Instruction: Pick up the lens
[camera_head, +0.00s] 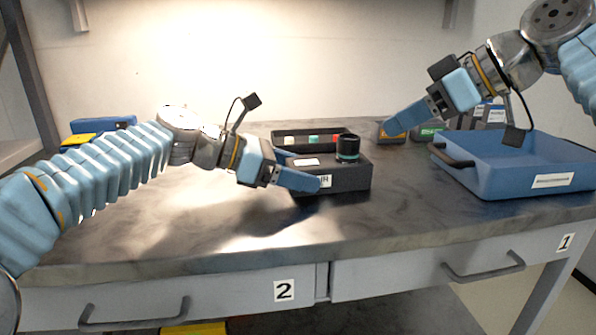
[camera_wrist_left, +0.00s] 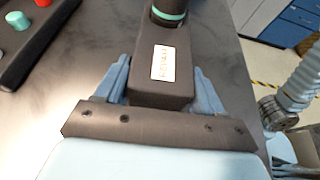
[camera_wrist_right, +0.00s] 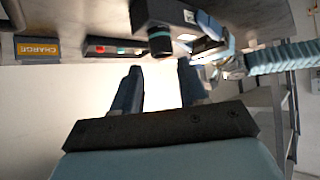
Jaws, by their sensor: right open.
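The lens is a black cylinder with a teal ring (camera_head: 347,147), standing upright on the right end of a black box (camera_head: 345,178). The lens also shows at the top of the left wrist view (camera_wrist_left: 168,12) and, upside down, in the right wrist view (camera_wrist_right: 160,42). My left gripper (camera_head: 305,170) has its fingers on either side of the box's near end, pressed close against both sides. My right gripper (camera_head: 392,125) is open and empty, above the table behind and right of the lens. In its wrist view the lens lies beyond the fingertips.
A dark tray (camera_head: 283,148) with small coloured pieces lies behind the box. A blue bin (camera_head: 490,182) with black handles stands at the right. A yellow charge block (camera_wrist_right: 37,49) sits near the back edge.

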